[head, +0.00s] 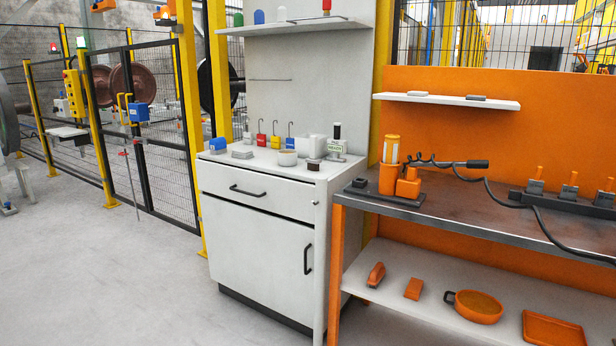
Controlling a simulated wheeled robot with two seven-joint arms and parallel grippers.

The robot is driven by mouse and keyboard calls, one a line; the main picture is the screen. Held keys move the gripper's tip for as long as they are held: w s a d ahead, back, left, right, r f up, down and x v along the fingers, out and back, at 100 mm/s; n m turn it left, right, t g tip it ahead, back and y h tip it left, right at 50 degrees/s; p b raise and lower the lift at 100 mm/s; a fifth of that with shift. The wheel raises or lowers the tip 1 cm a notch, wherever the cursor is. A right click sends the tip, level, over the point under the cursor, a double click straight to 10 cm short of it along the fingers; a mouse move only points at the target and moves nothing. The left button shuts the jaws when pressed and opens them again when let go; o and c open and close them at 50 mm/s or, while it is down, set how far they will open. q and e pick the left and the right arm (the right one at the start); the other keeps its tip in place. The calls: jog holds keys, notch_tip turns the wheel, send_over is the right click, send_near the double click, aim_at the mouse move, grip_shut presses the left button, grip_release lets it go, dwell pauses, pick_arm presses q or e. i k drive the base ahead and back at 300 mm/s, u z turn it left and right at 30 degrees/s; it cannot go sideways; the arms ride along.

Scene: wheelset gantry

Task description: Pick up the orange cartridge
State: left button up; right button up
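An orange upright cylinder (388,180) with a pale, ribbed upper part (391,149) stands at the left end of the workbench top. A smaller orange block (409,186) is beside it on the right. I cannot tell for sure which orange piece is the cartridge. An orange rounded piece (376,274) and a small orange block (413,288) lie on the lower shelf. Neither of my grippers shows in the head view.
The workbench (470,205) also holds a black cable (515,206) and several orange-handled tools (570,190). An orange pan (473,307) and orange tray (552,330) sit below. A white cabinet (260,240) adjoins on the left. Floor (120,285) before the cabinet is clear.

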aim_at(391, 149)
jog(key=u, duration=0.95)
jog(key=i, duration=1.55)
jog(key=z, duration=0.5)
